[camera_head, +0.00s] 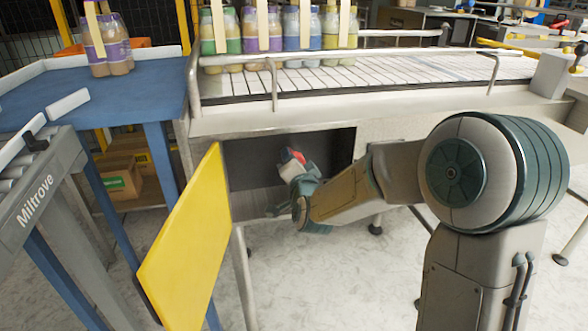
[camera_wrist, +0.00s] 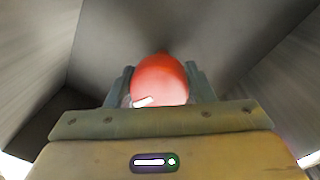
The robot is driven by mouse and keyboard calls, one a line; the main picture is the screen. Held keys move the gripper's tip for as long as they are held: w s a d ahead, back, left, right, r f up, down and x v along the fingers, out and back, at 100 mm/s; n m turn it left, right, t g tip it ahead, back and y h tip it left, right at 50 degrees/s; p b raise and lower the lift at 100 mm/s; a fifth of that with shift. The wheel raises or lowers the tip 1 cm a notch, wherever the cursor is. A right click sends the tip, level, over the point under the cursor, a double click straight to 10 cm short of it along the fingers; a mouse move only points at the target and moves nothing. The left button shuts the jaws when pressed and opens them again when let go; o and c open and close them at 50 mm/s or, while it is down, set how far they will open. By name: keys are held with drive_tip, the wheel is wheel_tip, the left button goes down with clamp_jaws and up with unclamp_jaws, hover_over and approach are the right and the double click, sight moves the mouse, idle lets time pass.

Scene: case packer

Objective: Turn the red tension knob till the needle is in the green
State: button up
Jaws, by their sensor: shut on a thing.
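The red tension knob (camera_wrist: 160,80) shows in the wrist view between the two fingers of my gripper (camera_wrist: 160,88). A finger stands on each side of it, and my gripper is shut on it. In the head view a bit of red of the knob (camera_head: 298,156) shows at the end of my arm, inside the open compartment (camera_head: 245,165) under the conveyor. My gripper (camera_head: 292,165) reaches into this compartment and hides most of the knob. No gauge, needle or green zone can be made out in either view.
The yellow door (camera_head: 190,245) of the compartment stands open on the left. The conveyor (camera_head: 400,70) above carries several bottles in coloured groups (camera_head: 262,30). A blue table (camera_head: 110,85) with purple-labelled bottles (camera_head: 105,42) stands at the left. Grey compartment walls (camera_wrist: 100,45) surround my gripper closely.

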idle(0.4)
drive_tip(key=o, duration=1)
drive_tip(key=shift+c, duration=0.2)
drive_tip(key=shift+s, duration=0.15)
drive_tip(key=b+v, duration=0.1)
drive_tip(key=v, duration=1.2)
drive_tip(key=shift+s+b, duration=0.25)
drive_tip(key=shift+b, duration=0.15)
drive_tip(key=shift+d, duration=0.1)
